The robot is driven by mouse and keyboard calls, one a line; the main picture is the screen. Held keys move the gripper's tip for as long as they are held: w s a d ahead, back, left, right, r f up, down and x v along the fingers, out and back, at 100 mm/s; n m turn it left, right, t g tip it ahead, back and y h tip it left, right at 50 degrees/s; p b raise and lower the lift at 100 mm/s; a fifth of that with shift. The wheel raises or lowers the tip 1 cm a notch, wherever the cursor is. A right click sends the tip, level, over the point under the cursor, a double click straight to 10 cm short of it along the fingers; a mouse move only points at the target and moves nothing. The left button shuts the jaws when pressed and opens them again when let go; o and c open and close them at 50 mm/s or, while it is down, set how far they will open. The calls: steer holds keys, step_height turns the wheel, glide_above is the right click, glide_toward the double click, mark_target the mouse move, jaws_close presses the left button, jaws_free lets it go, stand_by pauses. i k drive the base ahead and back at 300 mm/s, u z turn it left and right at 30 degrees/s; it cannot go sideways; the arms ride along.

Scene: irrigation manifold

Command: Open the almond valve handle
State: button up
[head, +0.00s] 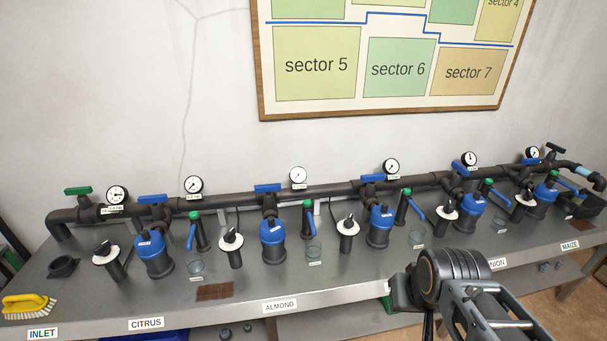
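The ALMOND label (280,307) is on the front edge of the bench, left of centre in the head view. Behind it stands a blue-topped filter (272,231). Above this filter, a flat blue valve handle (268,188) sits on the branch below the main pipe's line of gauges. It lies roughly along the main pipe. My gripper (402,294) is at the lower right, over the bench's front edge, well right of and nearer than the almond handle. It touches no handle. Its fingers are dark and mostly hidden by my wrist, so their opening is unclear.
Similar stations stand either side, with blue filters at citrus (152,253) and right of almond (380,225). Black posts with white discs (232,238), green-capped valves (308,206) and clear cups (314,248) crowd the bench. A yellow brush (25,303) lies far left. The front strip is mostly clear.

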mark_target(268, 188)
steer(key=z, duration=0.05)
steer(key=i, duration=0.8)
steer(key=u, duration=0.8)
steer(key=i, duration=0.5)
steer(key=u, duration=0.5)
